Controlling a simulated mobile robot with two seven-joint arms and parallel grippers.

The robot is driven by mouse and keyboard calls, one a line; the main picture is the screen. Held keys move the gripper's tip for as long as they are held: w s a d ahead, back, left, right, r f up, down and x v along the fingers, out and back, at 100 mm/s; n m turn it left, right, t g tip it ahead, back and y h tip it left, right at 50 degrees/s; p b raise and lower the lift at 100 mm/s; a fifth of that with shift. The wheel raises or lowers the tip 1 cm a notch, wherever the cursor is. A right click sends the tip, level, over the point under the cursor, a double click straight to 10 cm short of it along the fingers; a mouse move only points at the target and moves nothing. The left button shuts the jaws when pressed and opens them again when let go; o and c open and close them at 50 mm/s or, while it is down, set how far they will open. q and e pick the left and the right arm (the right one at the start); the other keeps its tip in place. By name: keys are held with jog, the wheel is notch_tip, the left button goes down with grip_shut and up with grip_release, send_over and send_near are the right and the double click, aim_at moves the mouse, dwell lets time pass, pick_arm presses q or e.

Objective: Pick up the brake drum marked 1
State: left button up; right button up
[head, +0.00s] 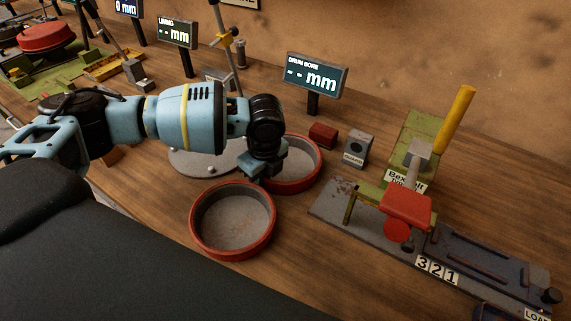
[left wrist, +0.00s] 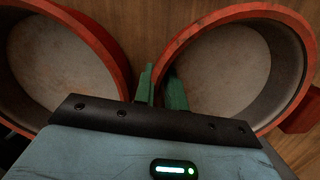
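Two red-rimmed brake drums stand open side up on the wooden bench. The nearer drum (head: 232,250) is empty. The farther drum (head: 310,182) is partly hidden by my left gripper (head: 262,165). No number shows on either drum, so I cannot tell which is marked 1. In the left wrist view the fingers of my left gripper (left wrist: 160,88) are close together, one on each side of the wall of the right-hand drum (left wrist: 178,48), and the wall fills the narrow gap. The other drum (left wrist: 68,30) is at the left, beside the fingers. My right gripper is not in view.
A "DRUM BORE" display (head: 317,76) stands behind the drums. A red block (head: 323,134) and a grey block (head: 357,149) sit close right of the farther drum. A fixture with a yellow handle (head: 453,120) stands on a plate at right. Bare bench lies right of the nearer drum.

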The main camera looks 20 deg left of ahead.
pick_arm(q)
grip_shut()
jog(key=shift+s+a+f, duration=0.1)
jog(key=shift+s+f, duration=0.05)
dwell(0.9)
jog(key=shift+w+r+p, duration=0.15)
jog(key=shift+r, duration=2.55)
jog(key=shift+w+r+p, duration=0.15)
jog(key=shift+r, duration=2.55)
